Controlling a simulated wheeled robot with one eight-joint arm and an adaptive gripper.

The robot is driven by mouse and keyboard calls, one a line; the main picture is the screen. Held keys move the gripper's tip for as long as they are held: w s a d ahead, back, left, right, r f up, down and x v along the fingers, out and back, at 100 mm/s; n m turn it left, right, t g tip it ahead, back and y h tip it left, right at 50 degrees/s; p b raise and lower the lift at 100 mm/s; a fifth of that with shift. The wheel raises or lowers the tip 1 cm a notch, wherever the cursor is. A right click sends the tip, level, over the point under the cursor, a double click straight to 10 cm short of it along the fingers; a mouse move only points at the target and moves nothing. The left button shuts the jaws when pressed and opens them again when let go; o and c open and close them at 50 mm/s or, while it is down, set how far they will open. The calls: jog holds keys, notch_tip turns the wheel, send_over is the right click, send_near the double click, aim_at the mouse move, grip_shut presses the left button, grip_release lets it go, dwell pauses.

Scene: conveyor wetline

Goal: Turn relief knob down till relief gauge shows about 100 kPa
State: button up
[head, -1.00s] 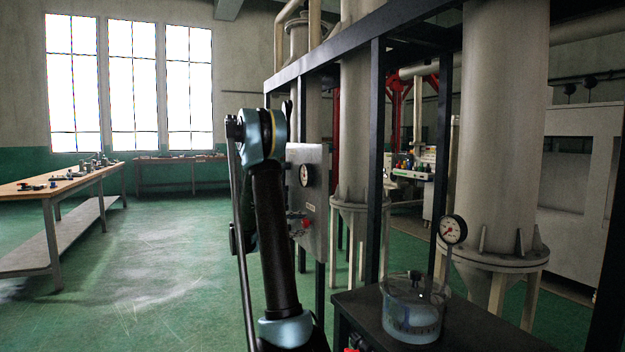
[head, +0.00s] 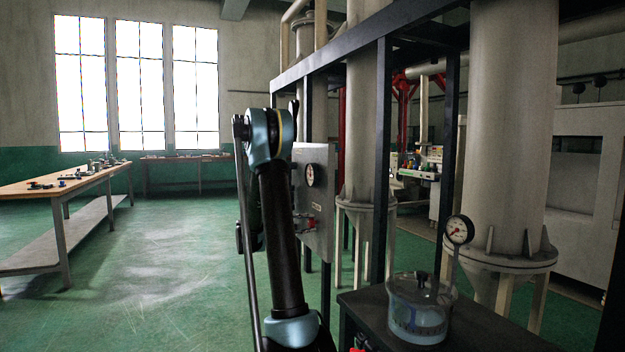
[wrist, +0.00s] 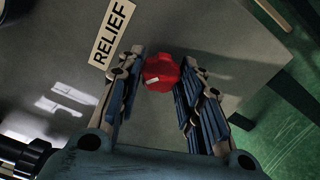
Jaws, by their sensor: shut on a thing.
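In the wrist view a red relief knob (wrist: 161,73) with a small pale mark sits on a grey panel (wrist: 225,30), beside a label reading RELIEF (wrist: 112,33). My gripper (wrist: 163,72) has its two blue-padded fingers on either side of the knob, shut on it. In the head view my arm stands in front of the panel (head: 322,225), and a red fitting shows low on it; my gripper is hidden there. A round white gauge (head: 311,175) is on that panel. Its needle is too small to read.
A second gauge (head: 459,230) stands above a clear vessel (head: 418,310) on a dark bench at right. Dark frame posts (head: 383,160) and large tanks (head: 510,120) stand close by. A wooden workbench (head: 60,185) is at left, with open green floor between.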

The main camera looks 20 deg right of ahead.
jog(key=shift+m, duration=0.4)
jog(key=shift+s+m, duration=0.1)
jog(key=shift+m, duration=0.5)
dwell(0.7)
jog(key=shift+m, duration=1.7)
jog(key=shift+m, duration=1)
